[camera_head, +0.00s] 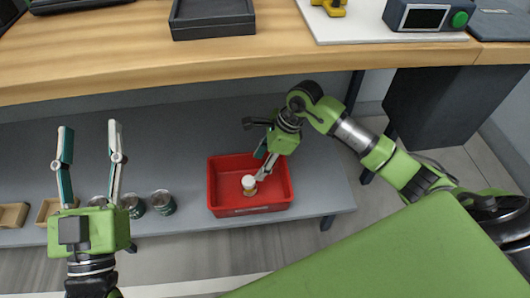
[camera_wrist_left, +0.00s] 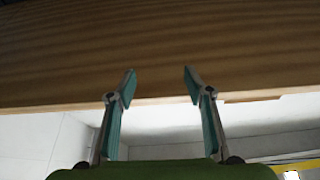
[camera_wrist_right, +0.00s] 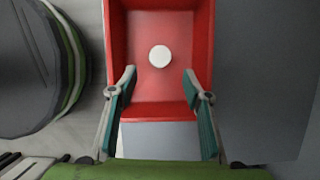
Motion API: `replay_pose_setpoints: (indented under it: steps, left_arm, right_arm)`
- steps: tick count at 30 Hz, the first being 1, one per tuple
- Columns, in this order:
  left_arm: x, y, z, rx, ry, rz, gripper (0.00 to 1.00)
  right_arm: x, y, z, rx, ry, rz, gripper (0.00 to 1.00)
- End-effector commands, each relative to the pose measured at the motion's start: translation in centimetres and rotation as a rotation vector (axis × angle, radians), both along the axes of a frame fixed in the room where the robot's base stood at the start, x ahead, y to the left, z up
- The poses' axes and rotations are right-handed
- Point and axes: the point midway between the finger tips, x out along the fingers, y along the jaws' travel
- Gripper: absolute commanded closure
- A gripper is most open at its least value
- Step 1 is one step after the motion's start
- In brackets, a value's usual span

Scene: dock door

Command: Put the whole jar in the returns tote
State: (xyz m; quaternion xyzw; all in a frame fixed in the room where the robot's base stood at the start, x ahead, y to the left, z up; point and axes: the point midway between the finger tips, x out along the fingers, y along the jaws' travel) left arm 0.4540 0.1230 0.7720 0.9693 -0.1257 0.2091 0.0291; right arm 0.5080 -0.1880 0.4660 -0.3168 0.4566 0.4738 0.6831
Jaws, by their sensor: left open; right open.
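The jar (camera_head: 249,184) has a white lid and stands inside the red tote (camera_head: 284,192) on the lower shelf. In the right wrist view the jar's white lid (camera_wrist_right: 160,56) shows inside the red tote (camera_wrist_right: 118,50), apart from the fingers. My right gripper (camera_head: 263,170) is over the tote beside the jar; its fingers (camera_wrist_right: 160,88) are open with nothing between them. My left gripper (camera_head: 90,135) is open and empty, raised at the left in front of the table edge; its open fingers also show in the left wrist view (camera_wrist_left: 158,82).
Several dark tins (camera_head: 163,202) and small tan boxes (camera_head: 13,214) stand on the grey shelf (camera_head: 325,190) left of the tote. The wooden tabletop (camera_head: 120,55) overhangs the shelf and carries a black tray (camera_head: 212,20) and a device with a screen (camera_head: 425,17).

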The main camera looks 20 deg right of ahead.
Motion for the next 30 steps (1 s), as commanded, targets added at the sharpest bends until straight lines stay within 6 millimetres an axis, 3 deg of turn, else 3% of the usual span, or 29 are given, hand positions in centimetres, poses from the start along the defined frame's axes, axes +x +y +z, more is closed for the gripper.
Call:
replay_pose_setpoints:
  steps: [3,9,30]
  left_arm:
    - [0.7,0.1,-1.7,0.026,0.092,0.006,0.52]
    - [1.2,0.2,-3.7,0.05,0.178,0.011,0.52]
    - [1.3,0.2,-4.0,0.053,0.191,0.013,0.52]
  right_arm:
    - [-0.2,-0.6,1.5,-0.001,0.0,-0.001,0.55]
    - [-0.4,-1.0,2.7,0.0,-0.001,0.0,0.55]
    - [-0.4,-1.1,2.8,0.001,0.0,-0.001,0.55]
